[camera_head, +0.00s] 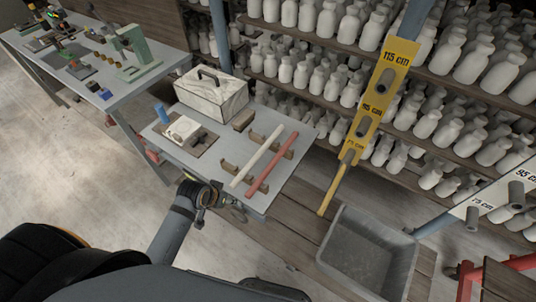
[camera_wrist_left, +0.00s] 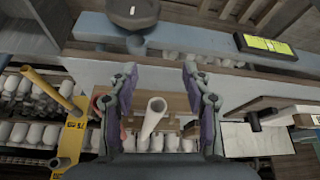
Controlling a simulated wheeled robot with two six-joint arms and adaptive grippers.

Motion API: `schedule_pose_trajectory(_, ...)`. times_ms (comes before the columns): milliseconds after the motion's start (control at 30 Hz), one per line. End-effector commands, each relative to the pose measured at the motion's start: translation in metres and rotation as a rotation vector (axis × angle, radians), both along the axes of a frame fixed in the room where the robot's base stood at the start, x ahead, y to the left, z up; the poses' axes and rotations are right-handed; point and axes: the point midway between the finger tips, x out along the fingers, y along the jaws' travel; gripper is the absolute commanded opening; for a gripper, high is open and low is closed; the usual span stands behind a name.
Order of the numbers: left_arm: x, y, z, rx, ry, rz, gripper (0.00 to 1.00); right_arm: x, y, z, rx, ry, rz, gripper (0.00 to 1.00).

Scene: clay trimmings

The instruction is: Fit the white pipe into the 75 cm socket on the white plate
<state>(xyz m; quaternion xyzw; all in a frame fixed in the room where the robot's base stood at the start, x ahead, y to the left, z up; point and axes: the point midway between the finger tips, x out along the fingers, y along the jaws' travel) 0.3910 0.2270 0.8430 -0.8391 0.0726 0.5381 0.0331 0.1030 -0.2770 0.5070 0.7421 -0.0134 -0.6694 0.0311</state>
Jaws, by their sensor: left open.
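The white pipe (camera_head: 257,156) lies on wooden rests on the small grey table, beside a red pipe (camera_head: 273,163). My left gripper (camera_head: 238,209) is at the table's near edge, by the near ends of the pipes. In the left wrist view its fingers (camera_wrist_left: 160,112) are open, and the white pipe's open end (camera_wrist_left: 155,106) shows between them, not gripped. The white plate (camera_head: 513,187) is at the right edge, marked 95 cm and 75 cm. Its 75 cm socket (camera_head: 472,218) is a grey stub, empty as far as I see. My right gripper is not in view.
A yellow plate (camera_head: 399,52) with sockets stands on a post, a yellow pipe (camera_head: 335,190) at its lowest one. A grey bin (camera_head: 368,252) stands below. A marbled box (camera_head: 211,94) is on the table's back. Shelves of white bottles (camera_head: 310,70) fill the back.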

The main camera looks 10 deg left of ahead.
Motion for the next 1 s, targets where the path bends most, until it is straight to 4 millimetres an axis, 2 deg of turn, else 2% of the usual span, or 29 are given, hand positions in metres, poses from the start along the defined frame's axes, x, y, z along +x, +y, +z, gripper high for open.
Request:
schedule_pose_trajectory(33,0.021,-0.004,0.022,-0.034,-0.050,-0.032,0.49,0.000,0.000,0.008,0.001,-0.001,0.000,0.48)
schedule_pose_trajectory(200,0.078,-0.019,0.078,-0.160,-0.201,-0.128,0.49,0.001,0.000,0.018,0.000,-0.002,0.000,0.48)
schedule_pose_trajectory(333,0.108,-0.020,0.100,-0.227,-0.281,-0.151,0.49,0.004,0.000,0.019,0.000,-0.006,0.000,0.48)
schedule_pose_trajectory(533,0.118,-0.021,0.101,-0.250,-0.304,-0.150,0.49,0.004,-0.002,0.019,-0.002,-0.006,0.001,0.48)
schedule_pose_trajectory(800,0.145,-0.037,0.071,-0.250,-0.303,-0.149,0.49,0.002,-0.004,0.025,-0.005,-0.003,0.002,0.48)
schedule_pose_trajectory(1000,0.149,-0.040,0.066,-0.247,-0.302,-0.151,0.49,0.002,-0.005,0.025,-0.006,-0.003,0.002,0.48)
